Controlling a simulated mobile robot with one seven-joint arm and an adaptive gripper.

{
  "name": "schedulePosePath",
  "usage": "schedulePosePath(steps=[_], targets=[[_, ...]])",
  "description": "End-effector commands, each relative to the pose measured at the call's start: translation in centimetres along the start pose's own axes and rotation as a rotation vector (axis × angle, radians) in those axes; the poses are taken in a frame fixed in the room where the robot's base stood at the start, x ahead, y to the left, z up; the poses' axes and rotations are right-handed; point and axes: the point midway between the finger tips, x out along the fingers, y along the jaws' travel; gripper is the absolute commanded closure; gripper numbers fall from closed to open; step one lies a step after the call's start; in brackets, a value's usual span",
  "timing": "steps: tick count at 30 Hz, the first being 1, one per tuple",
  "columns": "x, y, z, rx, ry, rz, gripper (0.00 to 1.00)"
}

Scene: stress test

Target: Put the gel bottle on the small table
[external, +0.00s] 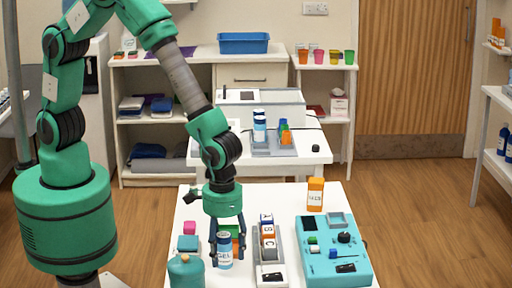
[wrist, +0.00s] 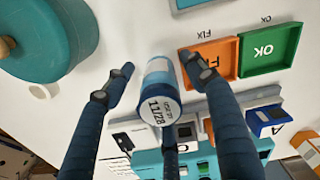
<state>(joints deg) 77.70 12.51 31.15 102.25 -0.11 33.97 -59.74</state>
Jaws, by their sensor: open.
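The gel bottle (external: 224,252), blue and white with a GEL label, stands upright on the front white table (external: 190,212). My gripper (external: 227,246) is over it, pointing down, with its dark fingers open on either side of it. In the wrist view, the bottle (wrist: 160,92) shows its printed end, reading 11/28, between the spread fingers of my gripper (wrist: 158,70). The right finger looks close to it; I cannot tell whether it touches. Another white table (external: 315,150) stands behind, bearing blue-and-white bottles (external: 260,128) in a grey holder. Which table is the small one is unclear.
A teal canister (external: 186,272) stands left of the bottle. Lettered blocks (external: 267,236) in a grey rack and a teal device (external: 335,262) are to the right. Orange FIX and green OK trays (wrist: 268,48) are close to the fingers.

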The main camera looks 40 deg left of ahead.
Motion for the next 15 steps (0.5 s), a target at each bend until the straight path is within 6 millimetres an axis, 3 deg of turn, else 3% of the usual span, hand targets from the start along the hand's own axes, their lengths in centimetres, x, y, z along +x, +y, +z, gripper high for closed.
schedulePosePath(steps=[14,15], targets=[[-0.07,0.00,0.00,0.000,0.000,0.000,0.44],[-0.06,0.00,0.00,0.000,0.000,0.000,0.50]])
